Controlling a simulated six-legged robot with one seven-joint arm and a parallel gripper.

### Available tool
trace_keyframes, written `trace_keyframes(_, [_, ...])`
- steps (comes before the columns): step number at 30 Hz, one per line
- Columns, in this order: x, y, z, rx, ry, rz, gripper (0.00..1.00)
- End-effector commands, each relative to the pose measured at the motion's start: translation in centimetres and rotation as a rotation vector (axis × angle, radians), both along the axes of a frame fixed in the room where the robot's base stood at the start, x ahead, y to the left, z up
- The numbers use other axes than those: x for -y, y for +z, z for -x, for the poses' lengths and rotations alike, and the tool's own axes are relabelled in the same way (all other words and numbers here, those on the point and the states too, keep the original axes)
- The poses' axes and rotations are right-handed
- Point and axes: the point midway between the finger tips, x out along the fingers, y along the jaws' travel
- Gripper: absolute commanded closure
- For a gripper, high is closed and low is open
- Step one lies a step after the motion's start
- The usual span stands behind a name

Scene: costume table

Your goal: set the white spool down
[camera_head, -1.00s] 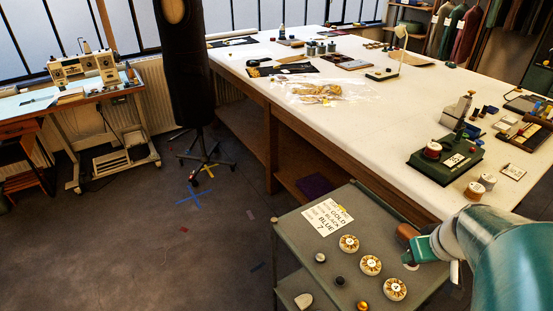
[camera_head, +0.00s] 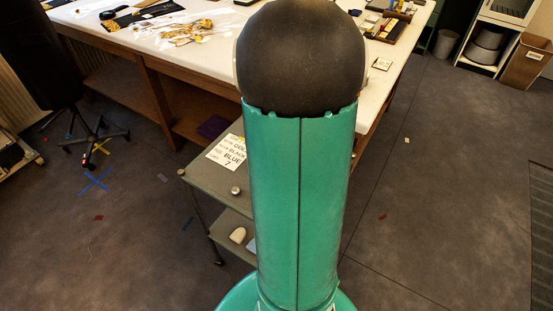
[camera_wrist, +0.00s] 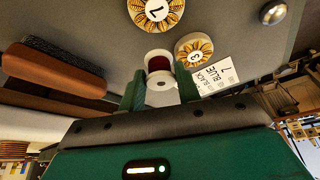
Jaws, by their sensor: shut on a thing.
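The white spool (camera_wrist: 159,83) shows in the wrist view, with a dark red band in its middle. My gripper (camera_wrist: 161,82) is shut on it, one green finger on each side. The spool is over the grey-green trolley top (camera_wrist: 225,18), close to two gold-patterned discs. I cannot tell whether it touches the surface. In the head view my arm hides the gripper, the spool and much of the trolley (camera_head: 203,176).
Gold-patterned discs (camera_wrist: 155,10) (camera_wrist: 194,49), a printed card (camera_wrist: 217,75) and a round metal knob (camera_wrist: 273,12) lie near the spool. A brown brush (camera_wrist: 55,70) is at the left of the wrist view. A large white-topped table (camera_head: 215,48) stands behind the trolley.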

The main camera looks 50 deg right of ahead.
Motion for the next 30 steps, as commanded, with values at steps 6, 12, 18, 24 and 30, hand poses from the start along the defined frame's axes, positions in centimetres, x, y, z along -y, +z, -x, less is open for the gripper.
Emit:
trace_keyframes(6, [0.0,-2.6,0.2,-0.002,-0.003,-0.003,0.92])
trace_keyframes(12, [0.0,-2.7,0.2,-0.002,-0.001,-0.001,0.92])
trace_keyframes(18, [-0.1,-3.0,0.2,-0.002,-0.002,-0.003,0.92])
trace_keyframes(24, [-0.1,-3.0,0.2,-0.001,-0.001,-0.002,0.45])
trace_keyframes(30, [0.0,-3.0,0.2,-0.001,-0.001,-0.002,0.45])
